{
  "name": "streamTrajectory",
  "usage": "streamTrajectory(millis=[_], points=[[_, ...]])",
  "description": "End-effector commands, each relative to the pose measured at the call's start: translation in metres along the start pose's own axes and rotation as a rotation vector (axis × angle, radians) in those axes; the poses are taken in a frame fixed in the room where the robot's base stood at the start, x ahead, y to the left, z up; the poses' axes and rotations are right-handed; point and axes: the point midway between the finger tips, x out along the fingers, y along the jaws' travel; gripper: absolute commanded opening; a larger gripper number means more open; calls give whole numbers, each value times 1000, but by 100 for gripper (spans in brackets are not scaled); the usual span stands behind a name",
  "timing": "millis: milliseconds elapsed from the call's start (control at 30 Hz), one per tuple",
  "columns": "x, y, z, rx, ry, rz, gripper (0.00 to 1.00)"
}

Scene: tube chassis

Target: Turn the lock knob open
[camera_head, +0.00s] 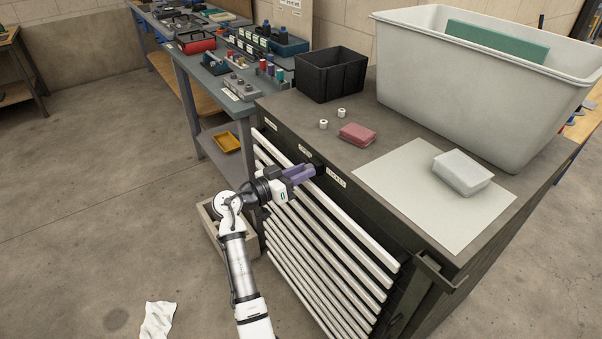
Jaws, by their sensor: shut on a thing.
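The lock knob (320,170) is a small dark piece at the top front edge of the dark drawer cabinet (290,118). It sits between two small white labels, one above left (305,150) and one below right (337,178); their print is too small to read surely. My gripper (313,171) reaches in from the left, and its purple-grey fingers are shut on the knob. The fingers hide most of the knob, so I cannot tell which way it is turned. The cabinet's several drawers with long white pulls (340,232) look closed.
On the cabinet top are a large grey bin (460,95), a black crate (331,75), a pink block (357,134), two small white rings and a white block (463,172) on a pale sheet (420,205). A cluttered workbench stands behind left. Open floor lies left, with a crumpled white cloth (158,320).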

Motion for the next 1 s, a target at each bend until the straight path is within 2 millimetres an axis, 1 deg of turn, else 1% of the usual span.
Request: streamTrajectory(millis=[1000], points=[[0, -1, -1, -937, -1, -1, 2]])
